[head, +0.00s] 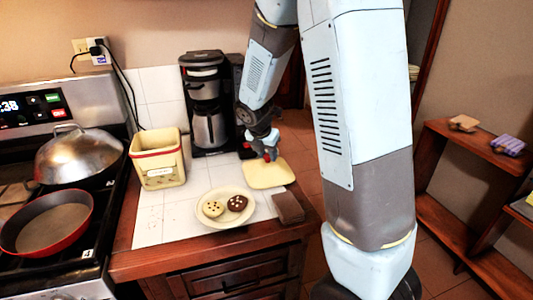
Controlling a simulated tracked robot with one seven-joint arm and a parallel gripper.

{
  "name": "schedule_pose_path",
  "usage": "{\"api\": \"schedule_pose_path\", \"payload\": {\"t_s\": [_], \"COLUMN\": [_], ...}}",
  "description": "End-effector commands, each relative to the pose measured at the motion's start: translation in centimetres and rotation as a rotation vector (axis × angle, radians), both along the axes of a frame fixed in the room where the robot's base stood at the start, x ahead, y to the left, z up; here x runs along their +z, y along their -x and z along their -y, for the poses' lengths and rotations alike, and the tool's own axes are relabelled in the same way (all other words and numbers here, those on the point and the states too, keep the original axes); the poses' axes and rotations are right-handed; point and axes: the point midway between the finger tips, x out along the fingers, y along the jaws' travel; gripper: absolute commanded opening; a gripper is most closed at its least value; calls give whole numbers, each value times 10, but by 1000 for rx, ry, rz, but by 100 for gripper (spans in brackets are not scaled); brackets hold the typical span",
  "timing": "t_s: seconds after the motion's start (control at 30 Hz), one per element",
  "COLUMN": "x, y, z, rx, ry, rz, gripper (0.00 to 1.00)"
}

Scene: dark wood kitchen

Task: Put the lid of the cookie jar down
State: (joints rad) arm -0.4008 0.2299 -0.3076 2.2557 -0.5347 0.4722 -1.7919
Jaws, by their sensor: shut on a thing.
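The cookie jar (158,178) is a cream, square container with a red stripe near its rim. It stands open on the white-tiled counter, left of the coffee maker. Its lid (271,176) is a flat, cream-yellow square at the counter's right side. My gripper (268,155) points down over the lid and is shut on it at its small red knob, which the fingers partly hide. The lid lies about level, at or just above the counter top. I cannot tell whether it touches.
A plate (230,223) with two cookies sits in front of the lid, and a brown block (288,207) lies at the counter's right edge. The coffee maker (205,100) stands behind. The stove with a red pan (47,228) and a domed metal cover (78,157) is left.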

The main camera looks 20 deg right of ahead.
Motion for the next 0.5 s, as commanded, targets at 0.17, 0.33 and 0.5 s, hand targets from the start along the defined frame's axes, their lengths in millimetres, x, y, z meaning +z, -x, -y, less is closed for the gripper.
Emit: {"api": "schedule_pose_path", "payload": {"t_s": [0.17, 0.33, 0.5], "x": [0, 0, 0], "y": [0, 0, 0], "z": [0, 0, 0], "rx": [0, 0, 0], "ry": [0, 0, 0], "rz": [0, 0, 0], "gripper": [50, 60, 60]}}
